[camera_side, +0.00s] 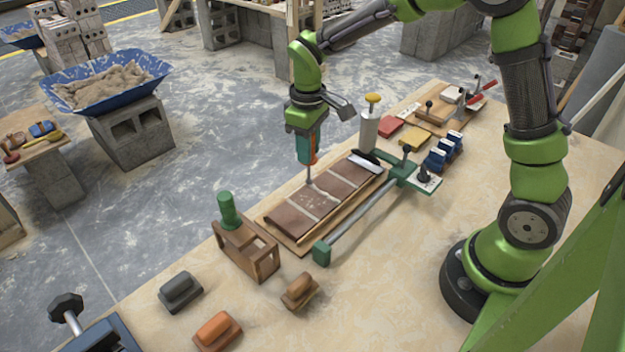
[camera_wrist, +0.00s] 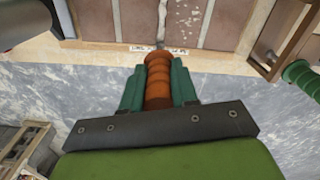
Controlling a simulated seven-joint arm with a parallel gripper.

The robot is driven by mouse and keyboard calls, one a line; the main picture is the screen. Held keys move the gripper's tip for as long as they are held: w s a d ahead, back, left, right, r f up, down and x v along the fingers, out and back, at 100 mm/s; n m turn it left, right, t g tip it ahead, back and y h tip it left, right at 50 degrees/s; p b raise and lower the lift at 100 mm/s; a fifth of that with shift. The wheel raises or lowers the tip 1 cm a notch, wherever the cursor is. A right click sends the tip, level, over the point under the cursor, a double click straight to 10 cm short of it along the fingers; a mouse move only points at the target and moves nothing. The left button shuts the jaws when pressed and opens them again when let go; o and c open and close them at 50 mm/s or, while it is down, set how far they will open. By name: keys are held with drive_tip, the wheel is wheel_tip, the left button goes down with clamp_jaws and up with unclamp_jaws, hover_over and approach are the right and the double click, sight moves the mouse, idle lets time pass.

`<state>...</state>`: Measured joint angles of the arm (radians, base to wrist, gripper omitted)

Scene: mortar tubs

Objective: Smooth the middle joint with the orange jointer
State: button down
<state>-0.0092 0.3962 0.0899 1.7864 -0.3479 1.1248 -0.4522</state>
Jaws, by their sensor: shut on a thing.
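My gripper (camera_side: 307,150) is shut on the orange jointer (camera_side: 309,172), which points down with its thin metal shank. In the wrist view, my gripper's green fingers (camera_wrist: 157,88) clasp the ribbed orange handle (camera_wrist: 158,70). The brown brick panel (camera_side: 290,220) lies on a wooden board, with pale mortar joints across it. The jointer's tip is at the far-edge end of the middle joint (camera_wrist: 162,18); I cannot tell whether it touches. Pale crumbs lie on the brick beside this joint.
A green bar clamp (camera_side: 360,212) runs along the panel's near side. A wooden frame with a green handle (camera_side: 228,212) stands at its left end, a grey cylinder (camera_side: 369,132) at its far right. Several floats lie front left. Bare table is free in front.

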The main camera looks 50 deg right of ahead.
drive_tip(key=shift+f, duration=0.2)
drive_tip(key=shift+s, duration=0.1)
drive_tip(key=shift+s+r, duration=0.1)
drive_tip(key=shift+s, duration=0.55)
drive_tip(key=shift+s, duration=0.15)
drive_tip(key=shift+s, duration=0.6)
drive_tip(key=shift+s, duration=0.1)
drive_tip(key=shift+s, duration=0.65)
drive_tip(key=shift+s, duration=0.1)
drive_tip(key=shift+s, duration=0.55)
